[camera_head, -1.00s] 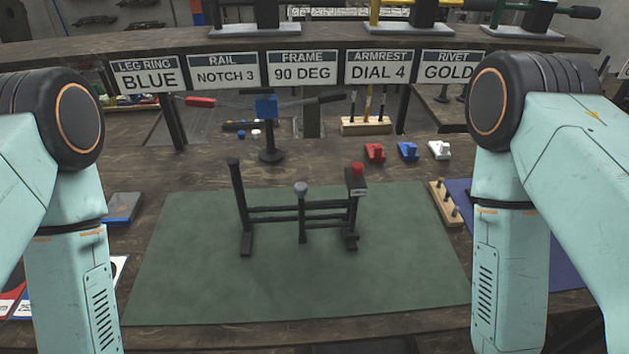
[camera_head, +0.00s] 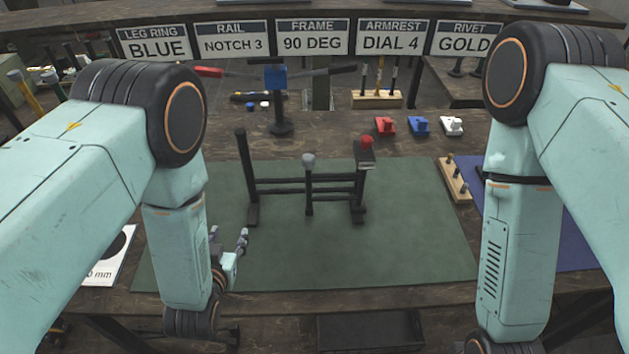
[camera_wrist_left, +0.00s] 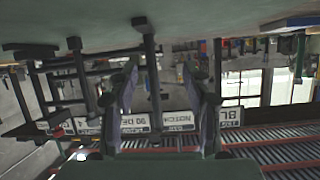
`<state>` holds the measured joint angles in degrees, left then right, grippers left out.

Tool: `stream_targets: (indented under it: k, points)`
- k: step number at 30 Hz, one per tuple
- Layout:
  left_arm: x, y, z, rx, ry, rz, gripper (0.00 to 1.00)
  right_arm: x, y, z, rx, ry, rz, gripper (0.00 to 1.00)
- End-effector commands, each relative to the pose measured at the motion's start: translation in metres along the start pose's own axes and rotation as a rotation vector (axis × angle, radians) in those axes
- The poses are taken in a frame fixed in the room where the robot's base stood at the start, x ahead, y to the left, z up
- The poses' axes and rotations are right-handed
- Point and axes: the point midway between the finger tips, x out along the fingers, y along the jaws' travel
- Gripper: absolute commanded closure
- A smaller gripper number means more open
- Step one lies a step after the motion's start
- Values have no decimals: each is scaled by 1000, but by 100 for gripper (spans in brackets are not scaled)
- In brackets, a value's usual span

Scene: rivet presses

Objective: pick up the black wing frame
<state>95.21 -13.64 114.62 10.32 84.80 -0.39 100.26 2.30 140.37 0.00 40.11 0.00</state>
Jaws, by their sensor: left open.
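The black frame (camera_head: 309,193) stands upright on the green mat (camera_head: 400,250). It has dark posts joined by two rails, a grey knob on the middle post and a red knob on a block at the right post. My left gripper (camera_head: 243,240) is open and empty over the mat's left part, in front of and left of the frame, apart from it. In the left wrist view, which is upside down, my left gripper's fingers (camera_wrist_left: 165,95) are spread, with a dark post of the frame (camera_wrist_left: 151,70) showing beyond, between them. My right gripper is out of view below the picture.
Behind the mat are a stand with a blue block (camera_head: 275,78), red (camera_head: 384,125), blue (camera_head: 419,125) and white (camera_head: 452,126) small parts, and a label row (camera_head: 313,37). A wooden peg block (camera_head: 455,180) sits right of the mat. The mat's front is clear.

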Motion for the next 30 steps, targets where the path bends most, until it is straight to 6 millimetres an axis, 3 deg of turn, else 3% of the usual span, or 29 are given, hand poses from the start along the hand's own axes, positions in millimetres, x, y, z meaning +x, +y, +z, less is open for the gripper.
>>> stream_targets:
  k: [3,9,14,24,30]
  points:
    - [14,7,-37,-43,189,-23,51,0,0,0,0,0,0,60]
    - [18,13,-75,-91,382,-44,51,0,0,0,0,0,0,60]
    - [27,13,-87,-103,426,-50,51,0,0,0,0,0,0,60]
    - [74,10,-109,-101,424,-50,51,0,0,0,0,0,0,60]
    - [85,11,-116,-101,422,-49,51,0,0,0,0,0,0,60]
